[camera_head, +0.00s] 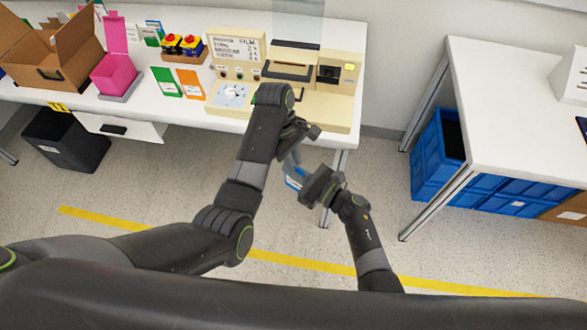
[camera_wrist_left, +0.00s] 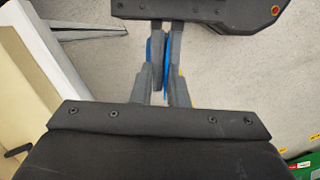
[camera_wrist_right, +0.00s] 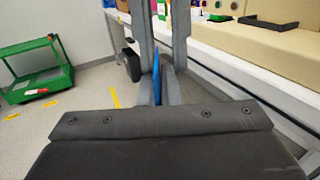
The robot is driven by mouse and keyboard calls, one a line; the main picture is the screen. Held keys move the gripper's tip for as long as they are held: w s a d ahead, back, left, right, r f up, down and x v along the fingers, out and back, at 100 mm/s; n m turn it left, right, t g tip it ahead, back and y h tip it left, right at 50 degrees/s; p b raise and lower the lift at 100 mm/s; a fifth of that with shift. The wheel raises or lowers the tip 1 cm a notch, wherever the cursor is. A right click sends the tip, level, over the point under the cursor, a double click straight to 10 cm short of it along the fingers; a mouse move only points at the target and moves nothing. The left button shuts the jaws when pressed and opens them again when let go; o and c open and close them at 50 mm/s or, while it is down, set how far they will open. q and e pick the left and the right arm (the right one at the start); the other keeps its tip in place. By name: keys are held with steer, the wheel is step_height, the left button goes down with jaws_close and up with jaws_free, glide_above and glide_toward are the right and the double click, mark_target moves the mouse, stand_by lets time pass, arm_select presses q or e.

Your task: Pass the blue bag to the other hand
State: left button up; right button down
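The blue bag (camera_head: 294,179) is held in the air between my two grippers, in front of the machine table. Little of it shows. My left gripper (camera_head: 292,160) comes from above and appears shut on it. In the left wrist view the bag is a thin blue strip (camera_wrist_left: 166,62) between the fingers. My right gripper (camera_head: 306,185) is at the bag from the right and below. In the right wrist view the bag's blue edge (camera_wrist_right: 157,80) lies between its fingers. I cannot tell whether these fingers press on it. Both grippers' fingers are very close together.
A white table (camera_head: 185,116) with a beige machine (camera_head: 325,104), boxes and cards stands behind the grippers. Another white table (camera_head: 520,110) with blue crates (camera_head: 437,160) below is at the right. A dark bin (camera_head: 68,138) stands at the left.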

arm_select(q)
steer(key=o, duration=0.3)
steer(key=shift+a, duration=0.1)
